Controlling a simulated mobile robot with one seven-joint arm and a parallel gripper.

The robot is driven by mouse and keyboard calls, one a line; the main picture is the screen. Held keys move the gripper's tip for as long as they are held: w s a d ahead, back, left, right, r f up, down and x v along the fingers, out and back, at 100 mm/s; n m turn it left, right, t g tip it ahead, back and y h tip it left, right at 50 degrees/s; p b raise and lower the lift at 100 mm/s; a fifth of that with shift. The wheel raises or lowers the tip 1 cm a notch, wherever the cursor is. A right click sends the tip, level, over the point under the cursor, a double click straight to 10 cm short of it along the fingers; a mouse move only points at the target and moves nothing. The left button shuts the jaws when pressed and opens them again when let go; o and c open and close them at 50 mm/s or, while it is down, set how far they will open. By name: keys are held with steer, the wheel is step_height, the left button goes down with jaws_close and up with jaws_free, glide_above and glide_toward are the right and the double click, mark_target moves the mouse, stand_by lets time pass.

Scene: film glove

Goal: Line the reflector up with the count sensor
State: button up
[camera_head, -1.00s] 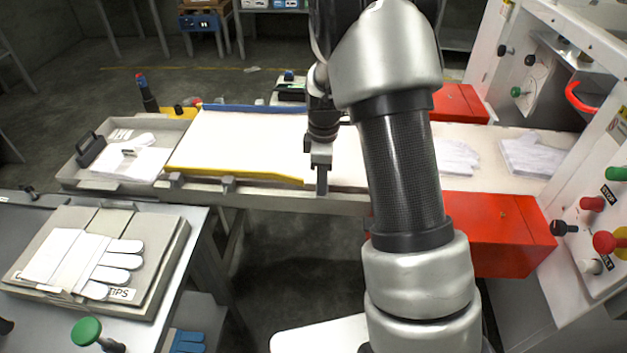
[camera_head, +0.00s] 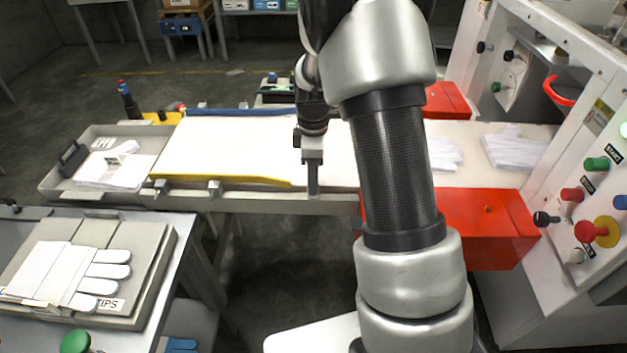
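My gripper (camera_head: 313,180) points down at the front edge of the white conveyor belt (camera_head: 240,145), just right of the end of the yellow guide strip (camera_head: 225,181). I see its fingers edge-on, so their opening and anything between them cannot be told. Small grey brackets (camera_head: 214,188) sit on the front rail left of my gripper. A small dark device with a blue knob (camera_head: 272,78) stands behind the belt. A black post with a blue top (camera_head: 128,99) stands at the back left. I cannot tell for sure which parts are the reflector and the count sensor.
Red housings flank the belt at the front (camera_head: 470,228) and back (camera_head: 447,101). White gloves (camera_head: 515,149) lie on the belt at right, beside a control panel (camera_head: 590,215) with coloured knobs. A grey tray (camera_head: 55,182) is at left. A glove board (camera_head: 145,262) lies on the front-left table.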

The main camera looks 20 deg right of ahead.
step_height(320, 180, up, 16)
steer(key=p, duration=0.3)
steer(key=shift+f, duration=0.25)
